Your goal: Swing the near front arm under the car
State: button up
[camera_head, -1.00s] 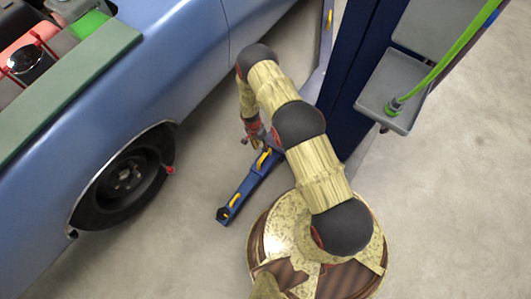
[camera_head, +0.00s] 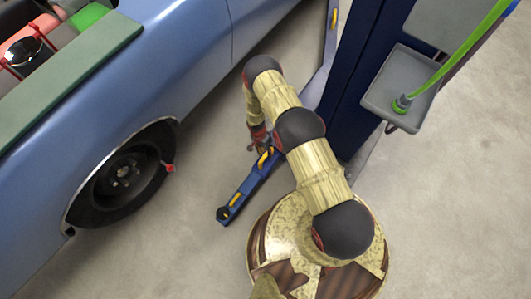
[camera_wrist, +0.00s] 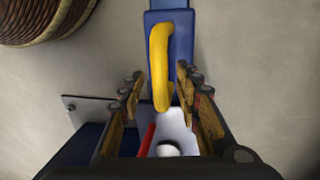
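The near front arm (camera_head: 250,184) is a blue lift arm low over the floor, with yellow handles and a dark round pad at its outer end. It lies beside the blue car (camera_head: 190,60), angled out from the lift column, with its pad end clear of the car. My gripper (camera_wrist: 159,78) is open around a yellow handle (camera_wrist: 159,50), one finger on each side. Gaps show between the handle and both fingers. In the head view my gripper (camera_head: 258,140) is at the arm's inner part, partly hidden by my own arm.
A dark blue lift column (camera_head: 350,85) with a grey tray (camera_head: 400,100) and a green hose (camera_head: 450,65) stands right of my arm. The car's front wheel (camera_head: 122,183) is to the left. Bare floor lies between wheel and lift arm.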

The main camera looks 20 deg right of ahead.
jog(key=shift+c, duration=1.3)
grip_shut()
